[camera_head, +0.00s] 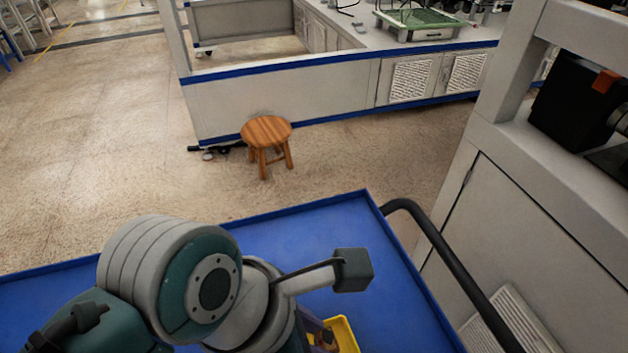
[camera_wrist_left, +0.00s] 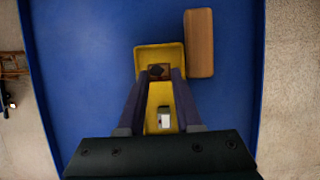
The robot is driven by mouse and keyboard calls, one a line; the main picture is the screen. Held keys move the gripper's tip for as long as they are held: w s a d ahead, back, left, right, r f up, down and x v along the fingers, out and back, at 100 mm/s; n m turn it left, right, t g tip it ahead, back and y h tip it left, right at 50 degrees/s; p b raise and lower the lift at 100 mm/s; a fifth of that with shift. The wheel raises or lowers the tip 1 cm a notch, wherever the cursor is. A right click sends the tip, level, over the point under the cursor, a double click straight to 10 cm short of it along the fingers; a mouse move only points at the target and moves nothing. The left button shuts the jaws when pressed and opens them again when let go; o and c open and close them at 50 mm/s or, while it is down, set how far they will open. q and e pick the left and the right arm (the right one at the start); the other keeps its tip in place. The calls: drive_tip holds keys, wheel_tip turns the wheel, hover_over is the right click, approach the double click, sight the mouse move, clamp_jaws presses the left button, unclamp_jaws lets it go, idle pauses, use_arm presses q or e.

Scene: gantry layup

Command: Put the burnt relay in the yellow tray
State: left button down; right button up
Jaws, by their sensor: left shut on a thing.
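The yellow tray (camera_wrist_left: 160,52) lies on the blue cart top, and its edge also shows in the head view (camera_head: 348,338). My left gripper (camera_wrist_left: 160,74) points down over the tray and is shut on a small brown block with a dark patch, which looks like the burnt relay (camera_wrist_left: 157,71). The relay appears within the tray's outline; I cannot tell whether it touches the tray floor. A small white-and-grey part (camera_wrist_left: 164,117) shows inside the tray, nearer my wrist. In the head view my arm hides most of the tray. My right gripper is not in view.
A brown wooden block (camera_wrist_left: 199,43) lies just right of the tray. The blue cart top (camera_head: 290,240) is otherwise largely clear, with a raised rim and a black handle (camera_head: 455,265) at right. A wooden stool (camera_head: 266,133) and a white bench (camera_head: 290,100) stand beyond.

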use_arm(q)
drive_tip(key=shift+f+b, duration=0.7)
drive_tip(key=shift+f, duration=1.15)
drive_tip(key=shift+f, duration=0.1)
drive_tip(key=c, duration=0.6)
unclamp_jaws()
drive_tip(key=shift+r, duration=0.3)
drive_tip(key=p+v, duration=0.5)
drive_tip(key=v, duration=0.7)
drive_tip(key=s+a+r+m+t+y, duration=0.1)
drive_tip(key=s+a+r+m+y, duration=0.1)
drive_tip(key=s+a+m, duration=0.2)
drive_tip(key=s+a+r+m+t+y, duration=0.1)
drive_tip(key=s+a+r+m+y, duration=0.1)
drive_tip(key=a+m, duration=0.8)
drive_tip(key=s+r+m, duration=0.1)
drive_tip(key=m, duration=0.8)
drive_tip(key=shift+s+r+m, duration=0.35)
drive_tip(key=shift+s+m, duration=0.05)
